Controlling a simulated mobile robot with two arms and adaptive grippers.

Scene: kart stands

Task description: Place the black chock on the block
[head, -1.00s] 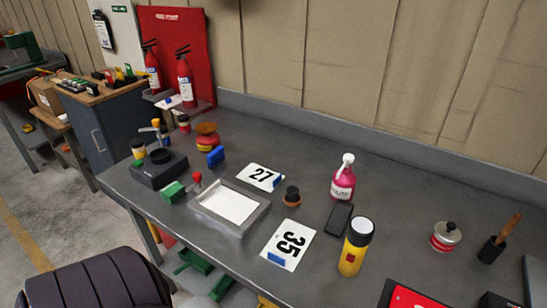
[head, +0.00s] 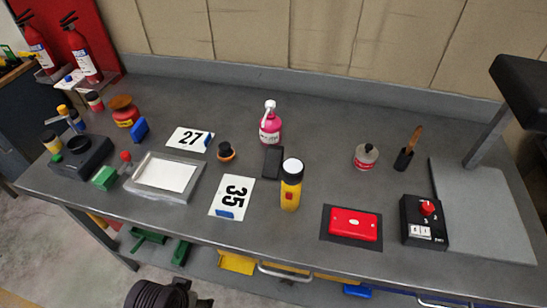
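A flat black piece (head: 272,161), which may be the black chock, lies on the grey workbench (head: 320,135) just below the pink bottle (head: 270,125). Which block is meant is unclear. A blue block (head: 139,130) sits at the left beside a red and yellow pot, and a green block (head: 104,178) lies near the front left edge by the white-topped tray. Neither gripper's fingers show. A dark ribbed part at the bottom left edge seems to be my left arm.
A yellow torch (head: 291,186) stands right of the "35" card (head: 232,198). A red box (head: 352,224), a button box (head: 424,222) and a grey stand (head: 488,210) fill the right. The back middle of the bench is clear.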

